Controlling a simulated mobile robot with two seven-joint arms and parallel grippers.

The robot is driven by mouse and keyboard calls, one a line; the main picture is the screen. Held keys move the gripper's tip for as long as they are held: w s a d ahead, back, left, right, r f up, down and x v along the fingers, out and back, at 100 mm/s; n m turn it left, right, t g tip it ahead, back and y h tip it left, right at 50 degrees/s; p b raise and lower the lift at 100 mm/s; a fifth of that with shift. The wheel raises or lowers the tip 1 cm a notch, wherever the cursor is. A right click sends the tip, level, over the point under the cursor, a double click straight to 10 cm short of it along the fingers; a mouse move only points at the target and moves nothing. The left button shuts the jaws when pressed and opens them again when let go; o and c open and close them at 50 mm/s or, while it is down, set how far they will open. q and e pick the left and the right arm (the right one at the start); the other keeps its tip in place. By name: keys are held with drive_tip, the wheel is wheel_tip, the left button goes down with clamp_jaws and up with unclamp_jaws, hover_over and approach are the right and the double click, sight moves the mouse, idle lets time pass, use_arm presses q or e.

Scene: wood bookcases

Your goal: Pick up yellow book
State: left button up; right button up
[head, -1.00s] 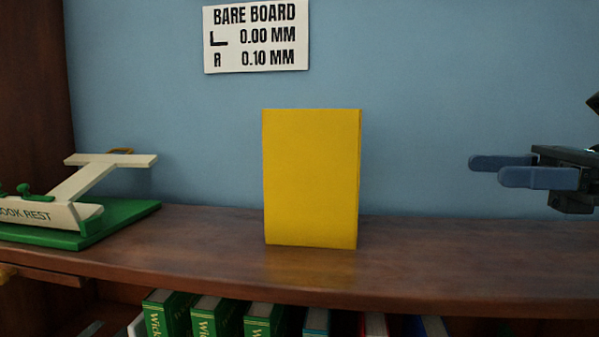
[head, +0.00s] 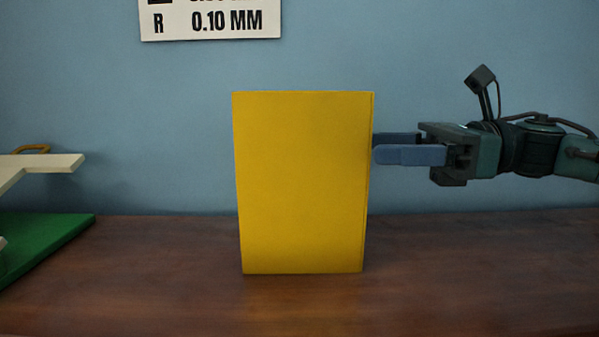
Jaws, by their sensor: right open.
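The yellow book (head: 302,182) stands upright on the wooden shelf top in the middle of the head view, its broad face toward me. My right gripper (head: 392,148) is at the book's right edge, in the upper half of its height, pointing left. Its two blue fingers are apart, one nearer me and one farther back. The fingertips come right up to the book's edge; the far fingertip may be partly hidden behind it. I cannot tell whether they touch the book. My left gripper is not in view.
The wooden shelf top (head: 480,270) is clear around the book. A green base with a cream book rest (head: 48,162) stands at the left edge. A white sign (head: 210,22) hangs on the blue wall (head: 160,120) above.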

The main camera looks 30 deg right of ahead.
sight(324, 138)
drive_tip(key=x, duration=0.2)
drive_tip(key=shift+w+a+p, duration=0.2)
drive_tip(key=shift+a+p, duration=0.05)
drive_tip(key=shift+p, duration=0.05)
drive_tip(key=shift+w+a+r+p, duration=0.15)
drive_tip(key=shift+a+r+p, duration=0.05)
drive_tip(key=shift+a+p, duration=0.1)
drive_tip(key=p+x, duration=0.2)
drive_tip(key=x, duration=0.1)
drive_tip(key=shift+w+a+r, duration=0.1)
drive_tip(key=shift+r, duration=0.2)
drive_tip(key=shift+w+a+f, duration=0.1)
drive_tip(key=shift+w+a, duration=0.2)
drive_tip(key=shift+a, duration=0.2)
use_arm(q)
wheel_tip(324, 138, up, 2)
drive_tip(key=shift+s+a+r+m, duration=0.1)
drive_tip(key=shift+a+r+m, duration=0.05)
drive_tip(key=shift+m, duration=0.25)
use_arm(e)
clamp_jaws()
